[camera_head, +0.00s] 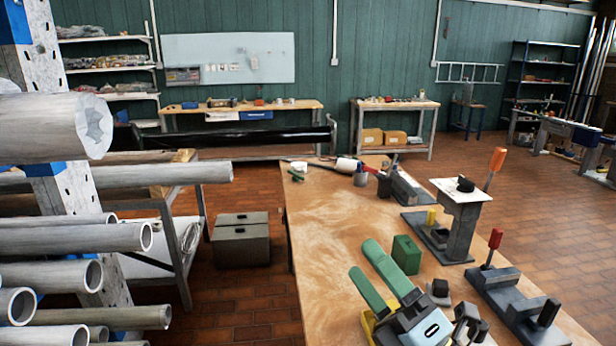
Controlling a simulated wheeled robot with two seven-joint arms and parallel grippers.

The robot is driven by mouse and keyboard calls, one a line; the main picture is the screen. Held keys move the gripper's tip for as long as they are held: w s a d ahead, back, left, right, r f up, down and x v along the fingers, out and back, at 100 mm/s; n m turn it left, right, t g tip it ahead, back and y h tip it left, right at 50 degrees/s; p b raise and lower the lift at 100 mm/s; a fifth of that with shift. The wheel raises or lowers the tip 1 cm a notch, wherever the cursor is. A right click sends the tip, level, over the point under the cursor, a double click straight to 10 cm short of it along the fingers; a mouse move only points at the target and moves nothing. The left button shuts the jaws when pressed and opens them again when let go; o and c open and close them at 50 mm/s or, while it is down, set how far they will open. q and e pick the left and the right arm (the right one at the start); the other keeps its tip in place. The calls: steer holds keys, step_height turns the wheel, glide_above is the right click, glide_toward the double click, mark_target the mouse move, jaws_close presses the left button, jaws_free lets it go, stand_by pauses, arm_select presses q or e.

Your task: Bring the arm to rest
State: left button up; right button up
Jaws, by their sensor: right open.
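My right gripper (362,257) is in the lower middle of the head view, over the wooden workbench (325,240). Its two green fingers are apart, with bare bench top visible between them, and it holds nothing. The fingers point up and left in the picture. A green block (407,254) stands on the bench just beyond and to the right of the fingers, apart from them. My left gripper is not in view.
A grey stand with a white plate (460,190) and an orange handle is at the bench's right. A red-handled clamp (515,300) is nearer. Cups and tools lie at the far end. A pipe rack (75,240) fills the left. The bench's left half is mostly clear.

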steer(key=s+d+f+m+g+h, duration=0.1)
steer(key=d+f+m+g+h, duration=0.2)
steer(key=d+f+m+h, duration=0.65)
steer(key=s+d+f+m+g+h, duration=0.2)
steer(key=d+f+m+h, duration=0.3)
steer(key=f+m, duration=0.6)
steer(key=s+f+m+g, duration=0.4)
steer(key=s+f+g, duration=0.1)
steer(key=s, duration=0.4)
steer(key=s+f+m+g, duration=0.3)
steer(key=s+f+g, duration=0.2)
steer(key=s, duration=0.3)
step_height(320, 180, down, 23)
steer(key=s+g, duration=0.1)
steer(key=s+d+f+g, duration=0.1)
steer(key=s+d+f, duration=0.1)
steer(key=s+f, duration=1.4)
steer(key=shift+s+g, duration=0.25)
steer(key=shift+g, duration=0.15)
steer(key=shift+f, duration=0.1)
